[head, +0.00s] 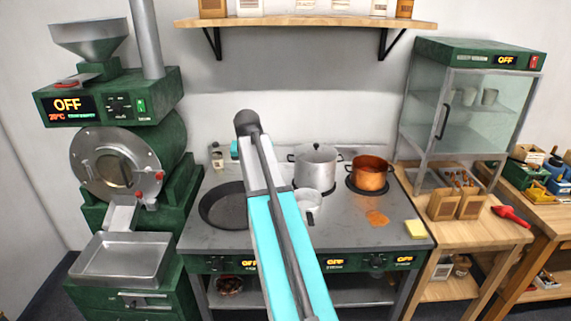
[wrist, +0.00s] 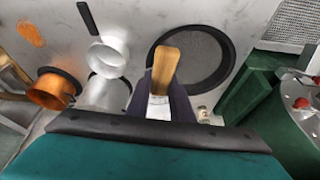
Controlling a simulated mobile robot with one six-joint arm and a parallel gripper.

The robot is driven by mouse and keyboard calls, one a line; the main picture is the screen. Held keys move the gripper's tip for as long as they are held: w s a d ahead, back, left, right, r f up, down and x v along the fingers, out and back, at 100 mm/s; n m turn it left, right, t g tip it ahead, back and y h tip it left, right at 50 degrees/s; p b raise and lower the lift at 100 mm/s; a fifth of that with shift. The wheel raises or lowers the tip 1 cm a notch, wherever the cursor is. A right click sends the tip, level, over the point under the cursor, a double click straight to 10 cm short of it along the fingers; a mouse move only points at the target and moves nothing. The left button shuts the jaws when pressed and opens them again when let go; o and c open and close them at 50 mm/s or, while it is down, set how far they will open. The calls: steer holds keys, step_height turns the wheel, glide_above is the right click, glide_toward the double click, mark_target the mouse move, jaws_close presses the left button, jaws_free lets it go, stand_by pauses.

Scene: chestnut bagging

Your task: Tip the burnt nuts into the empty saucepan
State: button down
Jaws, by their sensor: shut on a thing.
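In the wrist view my gripper (wrist: 160,106) is shut on a wooden-handled thing (wrist: 168,62). What lies at its other end is hidden. The handle shows in front of a round black pan (wrist: 222,48) on the stove; I cannot tell whether they are joined. The pan (head: 215,208) looks dark inside, and I make out no nuts in it. The small pale saucepan (wrist: 108,52) with a black handle looks empty inside; it stands right of my arm in the head view (head: 311,207). In the head view my arm hides the gripper's fingers.
A silver pot (head: 316,168) and a copper pot (head: 371,176) stand behind the saucepan. An orange spill (head: 377,217) and a yellow sponge (head: 415,229) lie on the stove top (head: 345,235). The green roaster (head: 150,150) with its metal tray (head: 120,262) stands left.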

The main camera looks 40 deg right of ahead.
steer(key=s+d+m+p, duration=0.1)
steer(key=s+d+m, duration=0.1)
steer(key=d, duration=0.8)
steer(key=shift+s+d+r+m+g+h, duration=0.3)
steer(key=shift+s+r+g+h, duration=0.15)
steer(key=shift+s, duration=0.3)
steer(key=shift+s+f, duration=0.1)
